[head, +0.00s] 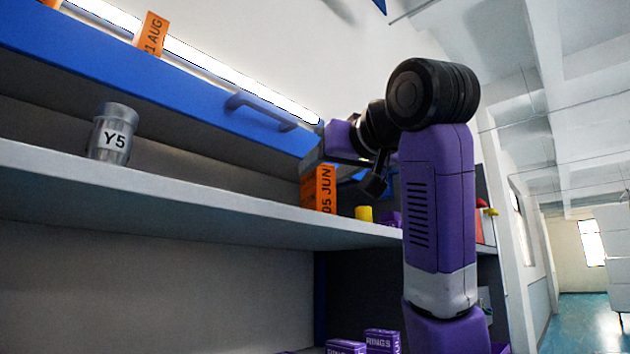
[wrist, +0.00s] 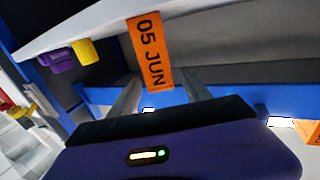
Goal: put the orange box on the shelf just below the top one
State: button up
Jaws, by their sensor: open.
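An orange box marked "05 JUN" (head: 320,188) stands upright on the grey shelf (head: 200,200) just below the blue top one. It also shows in the wrist view (wrist: 151,45). My gripper (head: 313,160) is at the box's upper end. In the wrist view my gripper (wrist: 162,80) is open, with one finger on each side of the box's near end. I cannot tell whether the fingers touch it. Another orange box, marked "AUG" (head: 152,35), stands on the blue top shelf (head: 180,85).
A grey cup marked "Y5" (head: 112,133) stands on the same grey shelf at left. A yellow item (head: 363,213) and a purple item (head: 391,217) sit right of the orange box. Purple "RINGS" boxes (head: 382,341) are lower down. The grey shelf is clear between cup and box.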

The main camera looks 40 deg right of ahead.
jog(key=b+v, duration=0.1)
jog(key=v, duration=0.4)
dwell(0.6)
